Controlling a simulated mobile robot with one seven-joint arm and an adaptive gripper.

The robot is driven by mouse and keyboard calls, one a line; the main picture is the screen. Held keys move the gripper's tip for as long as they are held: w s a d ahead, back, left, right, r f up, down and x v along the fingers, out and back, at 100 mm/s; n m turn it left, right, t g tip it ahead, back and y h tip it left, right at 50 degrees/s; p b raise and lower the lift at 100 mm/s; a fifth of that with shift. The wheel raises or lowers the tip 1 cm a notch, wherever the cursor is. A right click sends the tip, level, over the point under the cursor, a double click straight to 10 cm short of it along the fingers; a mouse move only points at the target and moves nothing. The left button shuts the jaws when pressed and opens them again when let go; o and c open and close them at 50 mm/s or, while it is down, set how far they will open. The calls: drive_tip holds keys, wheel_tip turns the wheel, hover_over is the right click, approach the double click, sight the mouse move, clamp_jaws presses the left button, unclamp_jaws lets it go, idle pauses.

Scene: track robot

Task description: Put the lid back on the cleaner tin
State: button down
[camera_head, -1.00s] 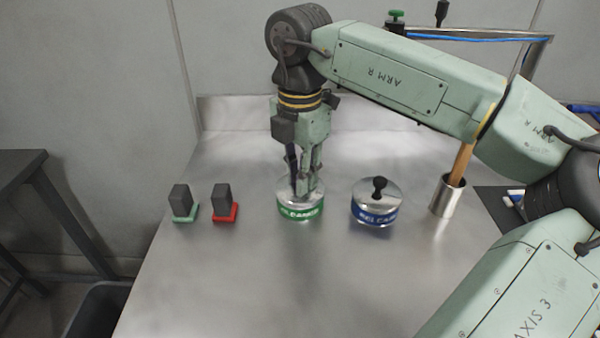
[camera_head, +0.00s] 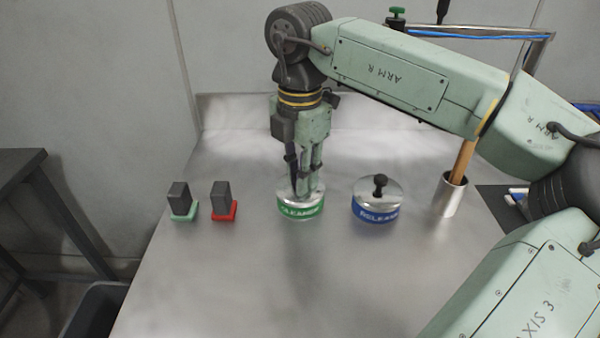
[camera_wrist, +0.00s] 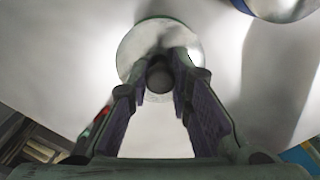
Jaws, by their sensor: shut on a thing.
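The cleaner tin (camera_head: 301,211) has a green label and stands upright on the metal worktop. Its silver lid (camera_head: 284,188) is at the top of the tin, under my gripper (camera_head: 308,192). In the wrist view the lid (camera_wrist: 133,47) is a round pale disc with a dark knob (camera_wrist: 160,76) at its middle. My gripper points down and is shut on this knob, one finger on each side. The lid looks level and in line with the tin. I cannot tell whether it is fully seated, and the fingers hide part of it.
A blue-labelled tin (camera_head: 376,216) with a silver lid and black knob stands to the right. Beyond it is a metal cup (camera_head: 449,197) with a wooden handle. Two dark blocks, on a green base (camera_head: 184,216) and a red base (camera_head: 223,216), stand left. The front worktop is clear.

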drive_tip(key=c, duration=1.4)
unclamp_jaws()
drive_tip(key=shift+o, duration=0.3)
drive_tip(key=o, duration=0.5)
drive_tip(key=shift+c, duration=0.2)
drive_tip(key=shift+r, duration=0.15)
drive_tip(key=shift+r+p, duration=2.15)
drive_tip(key=shift+r, duration=1.25)
